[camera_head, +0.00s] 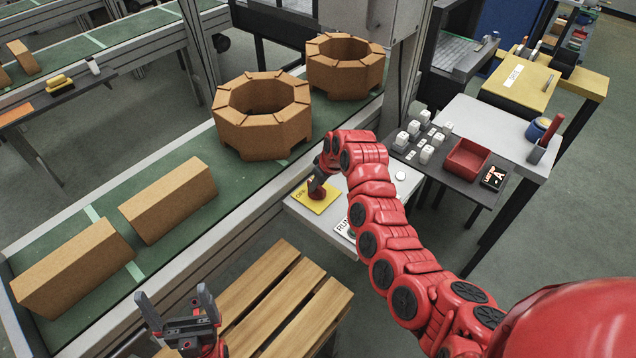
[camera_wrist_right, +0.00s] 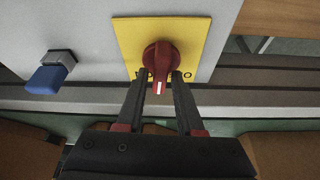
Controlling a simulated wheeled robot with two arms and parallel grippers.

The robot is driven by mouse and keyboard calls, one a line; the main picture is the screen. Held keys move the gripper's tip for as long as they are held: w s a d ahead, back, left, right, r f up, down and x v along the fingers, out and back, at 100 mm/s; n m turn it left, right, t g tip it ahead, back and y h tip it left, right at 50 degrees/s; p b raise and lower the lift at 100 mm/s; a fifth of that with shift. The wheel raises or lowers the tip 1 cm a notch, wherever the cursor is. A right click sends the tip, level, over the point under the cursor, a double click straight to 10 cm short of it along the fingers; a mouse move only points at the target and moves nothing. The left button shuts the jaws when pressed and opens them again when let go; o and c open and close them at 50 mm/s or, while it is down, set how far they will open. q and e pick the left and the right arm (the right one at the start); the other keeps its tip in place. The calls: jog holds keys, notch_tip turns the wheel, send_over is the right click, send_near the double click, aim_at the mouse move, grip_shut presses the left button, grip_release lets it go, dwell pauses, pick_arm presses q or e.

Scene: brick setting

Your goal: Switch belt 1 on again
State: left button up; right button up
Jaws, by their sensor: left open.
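A red rotary switch (camera_wrist_right: 158,62) sits on a yellow plate (camera_wrist_right: 198,32) on a grey panel. Its handle, with a white mark, points down toward my gripper in the right wrist view. My right gripper (camera_wrist_right: 160,76) is open, one fingertip on each side of the handle, with gaps showing. The plate's lettering is partly hidden. In the head view the yellow plate (camera_head: 318,203) lies beside the belt (camera_head: 200,150), near a "RUN" label (camera_head: 343,228). My right arm hides part of the panel. My left gripper (camera_head: 172,296) is open and empty near a wooden slatted bench.
Brown bricks (camera_head: 168,200) and two octagonal brick rings (camera_head: 262,115) stand on the green belt. A blue switch or button (camera_wrist_right: 50,76) projects from the grey panel. A dark tray with white blocks and a red bin (camera_head: 466,158) stands right of my right arm.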

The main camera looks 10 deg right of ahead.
grip_shut()
jog(key=shift+a+f+m, duration=0.1)
jog(key=shift+a+m, duration=0.05)
jog(key=shift+m, duration=0.15)
jog(key=shift+a+m+h+b, duration=0.1)
jog(key=shift+m+h+b, duration=0.2)
jog(key=shift+m, duration=0.5)
jog(key=shift+m+t+h+b, duration=0.3)
jog(key=shift+m+h+b, duration=0.25)
jog(key=shift+m, duration=0.65)
jog(key=shift+m+h+b, duration=0.55)
jog(key=shift+m+b, duration=0.4)
jog(key=shift+m, duration=0.55)
jog(key=shift+s, duration=0.1)
jog(key=shift+o, duration=1.7)
grip_release()
